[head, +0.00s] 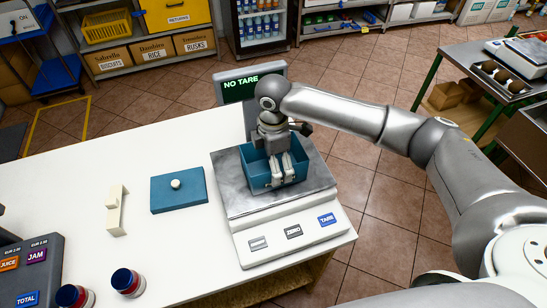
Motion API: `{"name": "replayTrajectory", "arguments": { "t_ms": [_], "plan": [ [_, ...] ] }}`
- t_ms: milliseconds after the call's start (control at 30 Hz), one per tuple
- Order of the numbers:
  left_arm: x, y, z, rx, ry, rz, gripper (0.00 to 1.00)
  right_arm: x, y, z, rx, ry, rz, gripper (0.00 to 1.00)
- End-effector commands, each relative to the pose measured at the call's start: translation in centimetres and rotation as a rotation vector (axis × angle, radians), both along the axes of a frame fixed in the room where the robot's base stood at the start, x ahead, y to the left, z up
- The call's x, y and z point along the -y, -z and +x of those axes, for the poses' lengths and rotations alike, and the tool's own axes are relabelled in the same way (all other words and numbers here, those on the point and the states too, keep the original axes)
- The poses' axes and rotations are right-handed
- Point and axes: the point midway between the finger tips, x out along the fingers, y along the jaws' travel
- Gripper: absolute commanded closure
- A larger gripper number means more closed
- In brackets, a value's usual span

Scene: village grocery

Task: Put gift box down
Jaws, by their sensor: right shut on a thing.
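The gift box (255,171) is a teal open-topped box on the steel plate of the white scale (235,198). I cannot tell if it rests fully on the plate. My right gripper (284,180) points down at the box, its pale fingers shut on the box around its near wall. The gripper hides part of the box's inside. A flat teal lid (165,195) with a white knob lies on the white counter to the left of the scale. My left gripper is not in view.
The scale's display (240,86) reads "NO TARE". A white handled piece (115,212) and two jars with dark lids (122,279) (68,295) are on the counter (60,190). A till keypad (35,270) is at the left. Counter around the lid is clear.

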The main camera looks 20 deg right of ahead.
Motion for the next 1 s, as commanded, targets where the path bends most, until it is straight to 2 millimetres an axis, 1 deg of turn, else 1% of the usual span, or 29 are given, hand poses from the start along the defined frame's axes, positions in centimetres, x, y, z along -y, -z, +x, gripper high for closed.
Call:
{"name": "replayTrajectory", "arguments": {
  "t_ms": [267, 300, 333, 667, 767, 867, 1000],
  "plan": [
    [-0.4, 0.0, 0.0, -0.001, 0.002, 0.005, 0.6, 0.0, 0.2, 0.0, 0.0, 0.0, 0.0, 0.31],
    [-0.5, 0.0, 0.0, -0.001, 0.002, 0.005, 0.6, 0.0, 0.2, 0.0, 0.001, 0.0, 0.0, 0.03],
    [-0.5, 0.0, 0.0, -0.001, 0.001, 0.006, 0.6, 0.0, 0.2, 0.0, 0.001, 0.0, 0.0, 0.0],
    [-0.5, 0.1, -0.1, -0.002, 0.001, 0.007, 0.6, 0.0, 0.2, 0.0, 0.001, 0.0, 0.0, 0.0],
    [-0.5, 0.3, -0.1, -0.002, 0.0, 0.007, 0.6, -0.1, -0.2, 0.1, 0.003, 0.0, 0.001, 0.0],
    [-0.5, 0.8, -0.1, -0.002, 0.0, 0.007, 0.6, -0.1, -1.4, 0.2, 0.006, 0.0, 0.002, 0.0],
    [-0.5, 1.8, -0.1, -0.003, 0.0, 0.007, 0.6, -0.1, -4.2, 0.2, 0.007, 0.0, 0.002, 0.0]
  ]
}}
